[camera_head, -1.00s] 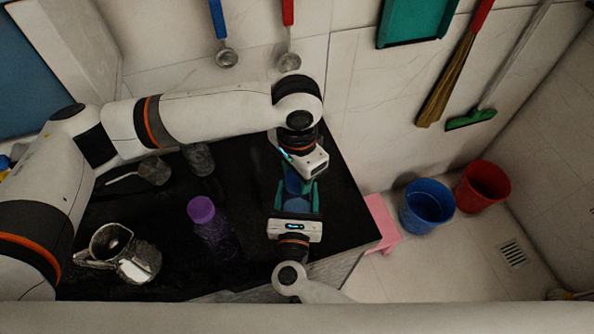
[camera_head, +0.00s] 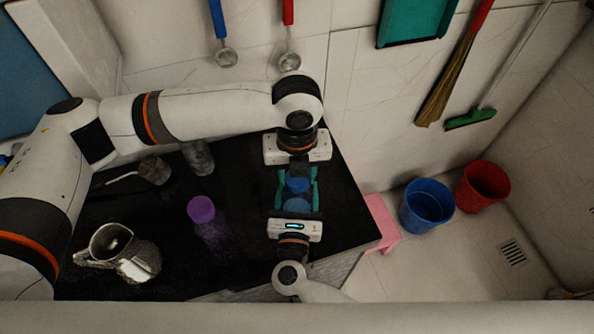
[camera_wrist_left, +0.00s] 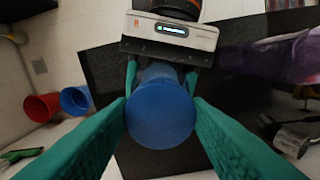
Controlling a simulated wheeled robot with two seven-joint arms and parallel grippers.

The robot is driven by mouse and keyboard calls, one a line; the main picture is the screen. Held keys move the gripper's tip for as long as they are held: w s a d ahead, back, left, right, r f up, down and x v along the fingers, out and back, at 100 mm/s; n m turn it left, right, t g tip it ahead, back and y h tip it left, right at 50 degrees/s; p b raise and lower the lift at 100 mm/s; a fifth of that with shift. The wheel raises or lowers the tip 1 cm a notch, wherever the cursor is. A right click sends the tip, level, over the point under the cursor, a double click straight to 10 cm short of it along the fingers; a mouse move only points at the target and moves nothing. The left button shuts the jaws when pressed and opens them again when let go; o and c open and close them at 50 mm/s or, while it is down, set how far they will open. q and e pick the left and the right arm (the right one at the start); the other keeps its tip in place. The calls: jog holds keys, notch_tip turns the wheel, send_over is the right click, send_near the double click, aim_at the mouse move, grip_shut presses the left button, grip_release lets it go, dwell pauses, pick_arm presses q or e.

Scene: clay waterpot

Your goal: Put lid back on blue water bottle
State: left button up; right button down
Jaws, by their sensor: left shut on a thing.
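The blue lid (camera_head: 298,185) is between the green fingers of my left gripper (camera_head: 297,181), which is shut on it. In the left wrist view the lid (camera_wrist_left: 160,116) is a round blue disc between the fingertips. The blue water bottle (camera_head: 297,205) is just below the lid in the head view. My right gripper (camera_head: 296,208), coming from the front edge, has its fingers on both sides of the bottle and appears shut on it. In the wrist view the lid overlaps the bottle and hides its mouth. I cannot tell if they touch.
A purple-capped bottle (camera_head: 201,209) stands left of the grippers on the black counter (camera_head: 180,258). A metal pitcher (camera_head: 135,261), a glass (camera_head: 198,157) and a ladle-like item (camera_head: 153,171) are further left. Blue (camera_head: 427,205) and red (camera_head: 483,187) buckets stand on the floor at right.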

pick_arm(q)
jog(key=shift+m, duration=0.5)
jog(key=o, duration=1.2)
jog(key=shift+c, duration=0.2)
notch_tip(320, 180, up, 12)
pick_arm(e)
jog(key=shift+c, duration=1.3)
grip_release()
